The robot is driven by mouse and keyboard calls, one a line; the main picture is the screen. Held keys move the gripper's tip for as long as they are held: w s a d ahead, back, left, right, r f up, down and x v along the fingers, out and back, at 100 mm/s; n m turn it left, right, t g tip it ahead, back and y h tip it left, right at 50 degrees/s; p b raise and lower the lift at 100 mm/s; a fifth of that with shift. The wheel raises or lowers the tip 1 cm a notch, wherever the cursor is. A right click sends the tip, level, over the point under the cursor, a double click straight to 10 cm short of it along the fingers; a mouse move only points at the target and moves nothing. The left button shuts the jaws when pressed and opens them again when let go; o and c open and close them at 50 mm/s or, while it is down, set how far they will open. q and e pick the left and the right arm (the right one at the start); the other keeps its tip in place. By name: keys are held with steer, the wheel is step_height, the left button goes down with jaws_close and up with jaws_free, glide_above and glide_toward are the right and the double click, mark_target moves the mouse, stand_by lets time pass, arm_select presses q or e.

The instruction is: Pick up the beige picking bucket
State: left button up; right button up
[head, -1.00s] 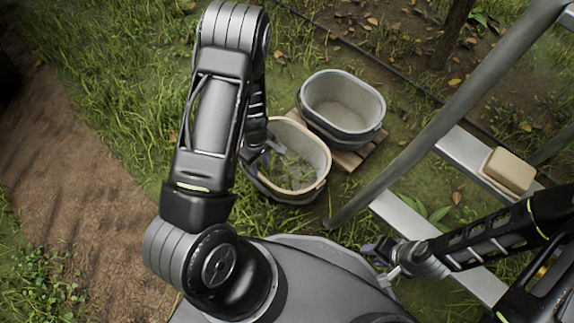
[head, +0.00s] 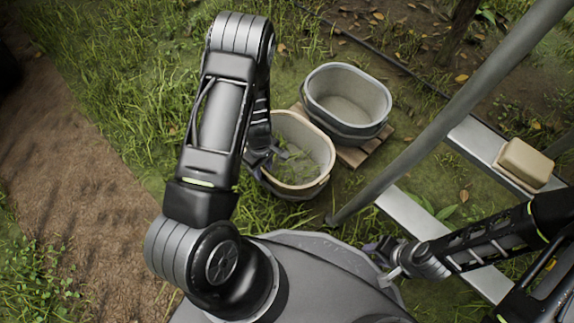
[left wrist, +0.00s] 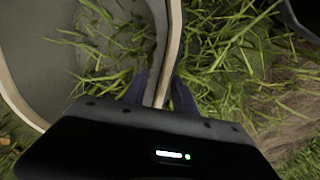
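The beige picking bucket (head: 325,178) stands upright beside my base in the head view, with grass showing inside its pale rim. My left gripper (head: 266,160) is at the bucket's left rim, pointing down. In the left wrist view the bucket's rim (left wrist: 160,35) runs between the two dark fingertips (left wrist: 159,92), one on each side. The fingers are apart; I cannot tell whether either touches the wall. My right gripper (head: 384,259) is open and empty, well right of the bucket, over the edge of my base.
A grey bucket (head: 347,88) stands close behind the beige one, partly on a wooden pallet (head: 357,155). A metal ladder (head: 430,130) rises to the right, with a beige block (head: 525,163) on a step. Open grass lies left, beside a dirt path (head: 75,200).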

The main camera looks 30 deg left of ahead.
arm_select(q)
steer(key=shift+f, duration=0.5)
steer(key=shift+r, duration=0.1)
steer(key=shift+c, duration=0.5)
jaws_close()
steer(key=shift+w, duration=0.1)
stand_by(0.7)
